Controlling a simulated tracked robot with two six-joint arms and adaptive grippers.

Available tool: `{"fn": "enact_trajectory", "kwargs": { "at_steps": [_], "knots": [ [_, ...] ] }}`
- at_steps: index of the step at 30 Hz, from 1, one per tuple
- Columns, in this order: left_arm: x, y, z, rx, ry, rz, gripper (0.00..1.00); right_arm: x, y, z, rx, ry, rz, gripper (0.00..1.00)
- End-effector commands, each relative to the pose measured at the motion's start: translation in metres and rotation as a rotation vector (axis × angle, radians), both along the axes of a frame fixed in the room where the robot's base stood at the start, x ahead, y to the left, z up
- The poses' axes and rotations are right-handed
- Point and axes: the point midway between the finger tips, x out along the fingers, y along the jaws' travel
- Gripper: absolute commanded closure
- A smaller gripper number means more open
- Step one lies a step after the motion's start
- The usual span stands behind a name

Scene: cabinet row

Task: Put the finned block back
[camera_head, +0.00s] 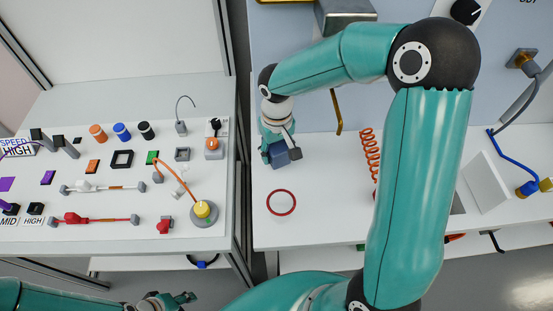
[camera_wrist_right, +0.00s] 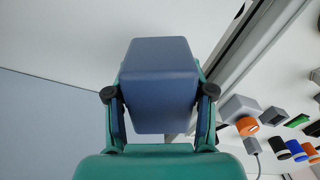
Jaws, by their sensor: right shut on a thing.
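A dark blue block (camera_head: 280,158), which I take to be the finned block, is in my right gripper (camera_head: 282,150). It hangs over the back left corner of the right-hand white table, and I cannot tell whether it touches the surface. In the right wrist view the block (camera_wrist_right: 160,85) sits between both fingers of the shut gripper (camera_wrist_right: 160,95). Its near faces look smooth; no fins show on them. My left gripper (camera_head: 170,302) is small at the bottom edge, low and away from the tables, and empty as far as I see.
A red ring (camera_head: 268,204) lies just in front of the block on the right table (camera_head: 310,230). An orange coiled cord (camera_head: 369,155) stands to the right. A gap separates this table from the left one (camera_head: 110,235), which holds plugs, cables, knobs and colored blocks.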

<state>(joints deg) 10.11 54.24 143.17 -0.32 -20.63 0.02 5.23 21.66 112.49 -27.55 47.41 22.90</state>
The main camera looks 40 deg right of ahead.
Motion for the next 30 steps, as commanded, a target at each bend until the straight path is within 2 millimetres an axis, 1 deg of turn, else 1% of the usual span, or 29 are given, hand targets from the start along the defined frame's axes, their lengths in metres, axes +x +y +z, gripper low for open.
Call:
{"fn": "enact_trajectory", "kwargs": {
  "at_steps": [6,9,17,20,21,25,30],
  "knots": [
    [0.000,0.000,-0.002,0.000,0.000,0.000,0.60,-0.001,-0.001,-0.030,0.000,0.003,-0.001,0.97],
    [0.000,0.000,-0.002,0.000,0.000,0.000,0.60,-0.001,-0.001,-0.039,0.000,0.002,-0.001,0.97],
    [0.000,0.000,-0.002,0.000,0.000,0.000,0.60,0.000,-0.001,-0.040,0.001,-0.001,-0.002,0.97],
    [0.000,0.000,-0.005,0.000,0.000,0.000,0.60,0.000,-0.001,-0.043,0.001,-0.001,-0.002,0.97],
    [0.000,0.000,-0.005,0.000,0.000,0.000,0.60,0.000,-0.001,-0.043,0.001,0.000,-0.002,0.43],
    [0.000,0.000,-0.004,0.000,0.000,0.000,0.60,0.000,-0.001,-0.042,0.000,0.000,-0.001,0.22],
    [0.000,0.000,-0.004,0.000,0.000,0.000,0.60,0.000,-0.001,-0.042,0.000,0.000,-0.001,0.21]
  ]
}}
